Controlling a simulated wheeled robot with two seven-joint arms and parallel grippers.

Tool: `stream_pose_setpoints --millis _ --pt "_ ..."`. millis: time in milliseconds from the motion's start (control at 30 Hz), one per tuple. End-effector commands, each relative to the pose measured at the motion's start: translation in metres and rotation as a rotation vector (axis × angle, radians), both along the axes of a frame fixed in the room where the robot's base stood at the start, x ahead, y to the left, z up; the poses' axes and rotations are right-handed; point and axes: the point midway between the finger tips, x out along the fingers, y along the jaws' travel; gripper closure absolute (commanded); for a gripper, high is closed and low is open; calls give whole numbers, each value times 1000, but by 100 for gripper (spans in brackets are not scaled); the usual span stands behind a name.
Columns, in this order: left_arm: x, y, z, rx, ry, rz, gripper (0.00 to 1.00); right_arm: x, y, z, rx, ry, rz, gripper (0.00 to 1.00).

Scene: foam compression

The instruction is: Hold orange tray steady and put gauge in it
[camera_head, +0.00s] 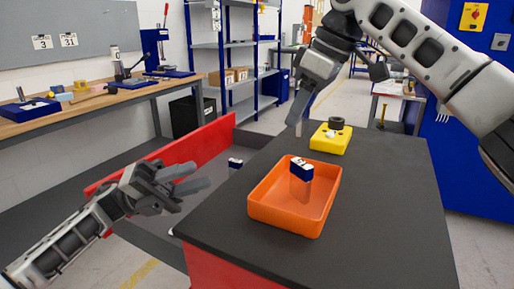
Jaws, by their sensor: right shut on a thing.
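The orange tray (263,209) sits on the dark tabletop. A small blue and white block (301,169) with an orange-tan lower part stands inside it, toward the back. My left gripper (194,178) is open and empty, left of the tray and apart from it, fingers pointing right. My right gripper (295,118) hangs above the table behind the tray, fingers pointing down. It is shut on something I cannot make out. I cannot tell for sure which thing is the gauge.
A yellow block (329,143) with a black round part and a white piece stands behind the tray. A grey recess with a red wall (195,147) lies left of the table, with a small blue and white piece (235,163) in it. The tabletop right of the tray is clear.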

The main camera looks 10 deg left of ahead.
Motion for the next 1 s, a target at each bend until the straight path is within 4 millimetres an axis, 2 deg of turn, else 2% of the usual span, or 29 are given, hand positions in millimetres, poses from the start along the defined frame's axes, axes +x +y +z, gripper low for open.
stream_pose_setpoints --millis 33,200,367,500,700,867,1000 --pt "-2 -22 9 72 -133 -49 71 0 0 1 1 -2 1 84" --pt "-10 -79 13 351 -559 -221 71 0 0 1 1 -2 1 84" --pt "-5 -110 15 643 -935 -395 71 0 0 1 1 -2 1 84" --pt "8 -117 24 894 -1190 -529 71 0 0 1 1 -1 0 84" --pt "24 -114 43 1145 -1381 -650 71 0 0 1 1 -2 1 84" --pt "28 -112 46 1217 -1422 -681 71 0 0 1 1 -2 1 84" --pt "26 -118 32 1220 -1423 -685 71 0 0 1 1 -2 1 84"
